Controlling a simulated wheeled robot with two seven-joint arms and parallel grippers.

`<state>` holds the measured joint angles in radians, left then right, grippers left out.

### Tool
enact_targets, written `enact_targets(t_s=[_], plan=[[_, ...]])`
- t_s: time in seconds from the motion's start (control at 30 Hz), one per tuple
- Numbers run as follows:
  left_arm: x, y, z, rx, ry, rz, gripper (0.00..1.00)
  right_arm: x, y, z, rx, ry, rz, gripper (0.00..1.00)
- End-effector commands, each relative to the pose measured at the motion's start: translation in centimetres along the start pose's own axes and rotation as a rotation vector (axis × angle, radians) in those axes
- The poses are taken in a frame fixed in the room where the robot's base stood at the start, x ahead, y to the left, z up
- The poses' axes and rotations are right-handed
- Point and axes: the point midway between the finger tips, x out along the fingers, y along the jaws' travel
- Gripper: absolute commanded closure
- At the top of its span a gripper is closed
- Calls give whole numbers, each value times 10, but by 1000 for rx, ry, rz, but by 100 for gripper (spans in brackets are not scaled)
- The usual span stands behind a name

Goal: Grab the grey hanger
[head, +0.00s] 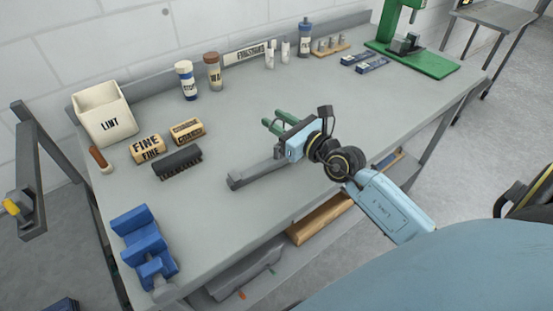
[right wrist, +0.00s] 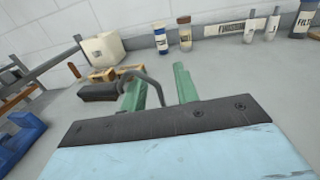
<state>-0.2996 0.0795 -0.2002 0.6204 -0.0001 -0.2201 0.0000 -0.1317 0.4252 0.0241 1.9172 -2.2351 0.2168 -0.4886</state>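A long grey bar-like piece, which I take for the grey hanger (head: 255,174), lies on the workbench in the head view. Its left end has a small raised block, and its right end passes under my right gripper (head: 271,120). In the right wrist view a bent grey rod (right wrist: 150,82), likely part of the hanger, curves beside the left finger and into the gap between the fingers. My right gripper's green fingers (right wrist: 158,78) are apart with nothing clamped. Whether the fingers touch the rod is unclear. My left gripper is not in view.
A LINT bin (head: 107,116), FINE block (head: 147,149), dark brush (head: 177,163) and blue holder (head: 145,240) stand on the left of the workbench (head: 215,222). Bottles (head: 185,80) line the back. A green press (head: 412,55) stands at the far right. The bench's middle is mostly clear.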

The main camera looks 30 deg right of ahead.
Motion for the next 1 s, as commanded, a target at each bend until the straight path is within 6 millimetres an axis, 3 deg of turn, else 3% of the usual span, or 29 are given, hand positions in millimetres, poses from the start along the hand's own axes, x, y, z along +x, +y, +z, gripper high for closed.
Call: enact_targets(t_s=[0.17,0.4,1.0], plan=[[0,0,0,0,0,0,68,0,0,0,0,0,0,70],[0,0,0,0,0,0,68,0,0,0,0,0,0,100],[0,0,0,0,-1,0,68,0,0,0,0,0,0,100]])
